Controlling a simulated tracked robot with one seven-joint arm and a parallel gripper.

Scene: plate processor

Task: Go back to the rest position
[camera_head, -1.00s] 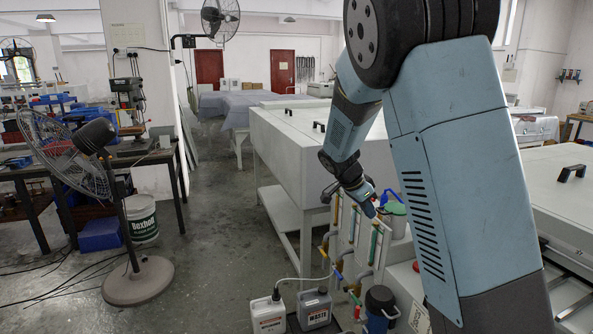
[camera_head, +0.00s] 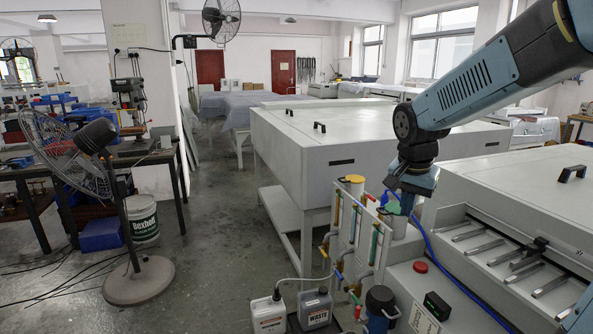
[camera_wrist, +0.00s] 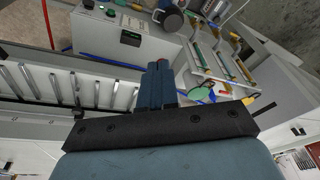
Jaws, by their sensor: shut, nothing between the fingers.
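My gripper (camera_head: 405,205) hangs at the end of my arm in the head view, in front of the bottle and hose rack and left of the plate processor (camera_head: 480,290). In the wrist view my gripper (camera_wrist: 155,72) points toward the processor's front panel. Its fingers are together with nothing seen between them. The fingertips are small and partly hard to make out in the head view. My arm reaches in from the upper right, bent at the elbow.
A blue hose (camera_head: 440,262) runs over the processor. A red button (camera_head: 420,267) and a small display (camera_head: 437,306) sit on it. A floor fan (camera_head: 138,280) stands left; the aisle floor (camera_head: 215,220) is clear.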

